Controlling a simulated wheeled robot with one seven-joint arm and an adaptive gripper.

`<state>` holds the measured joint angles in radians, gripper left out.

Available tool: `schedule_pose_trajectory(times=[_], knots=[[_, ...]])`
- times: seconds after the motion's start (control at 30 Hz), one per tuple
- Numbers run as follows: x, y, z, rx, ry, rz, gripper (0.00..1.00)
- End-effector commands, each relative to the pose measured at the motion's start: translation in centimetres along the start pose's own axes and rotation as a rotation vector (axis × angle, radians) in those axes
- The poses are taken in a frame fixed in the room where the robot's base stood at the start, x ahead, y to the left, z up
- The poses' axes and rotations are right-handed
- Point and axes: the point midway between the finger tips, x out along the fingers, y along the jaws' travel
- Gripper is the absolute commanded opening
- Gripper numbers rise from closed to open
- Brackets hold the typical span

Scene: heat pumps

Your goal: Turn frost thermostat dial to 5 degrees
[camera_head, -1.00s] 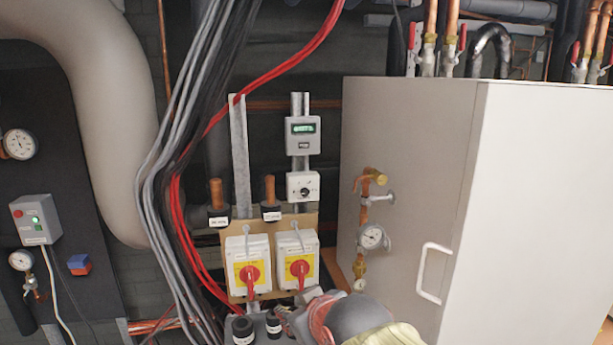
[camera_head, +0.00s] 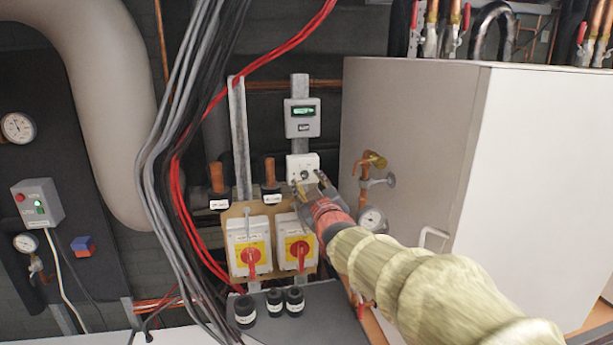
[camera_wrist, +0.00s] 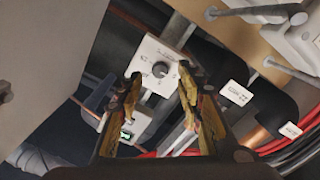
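The frost thermostat is a small white box (camera_head: 309,162) with a round dark dial, on a metal strip on the wall below a grey meter with a green display. In the wrist view its dial (camera_wrist: 160,69) faces the camera, with a scale around it too small to read. My gripper (camera_head: 309,187) is just in front of the thermostat's lower edge in the head view. In the wrist view my gripper (camera_wrist: 158,85) has its two fingers spread, one on each side of the dial, with nothing between them. I cannot tell whether a fingertip touches the box.
The grey meter (camera_head: 302,118) is directly above the thermostat. Two isolators with red handles (camera_head: 251,258) (camera_head: 298,250) are below it. A copper pipe with a brass valve (camera_head: 374,160) and a large white cabinet (camera_head: 411,150) stand to the right. Red and grey cables (camera_head: 176,160) hang to the left.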

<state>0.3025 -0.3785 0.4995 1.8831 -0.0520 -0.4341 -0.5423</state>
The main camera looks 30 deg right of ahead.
Motion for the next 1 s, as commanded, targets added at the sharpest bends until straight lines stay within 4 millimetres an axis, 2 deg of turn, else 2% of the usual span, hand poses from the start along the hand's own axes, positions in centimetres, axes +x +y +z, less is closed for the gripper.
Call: schedule_pose_trajectory(times=[0.1,0.23,0.63,1.0], knots=[[1.5,0.1,-0.1,0.000,-0.001,-0.001,0.37],[2.6,0.0,-0.1,0.001,-0.001,-0.001,0.37],[3.1,0.0,0.0,0.001,0.000,0.000,0.36],[3.0,0.0,0.0,0.001,0.000,0.000,0.15]])
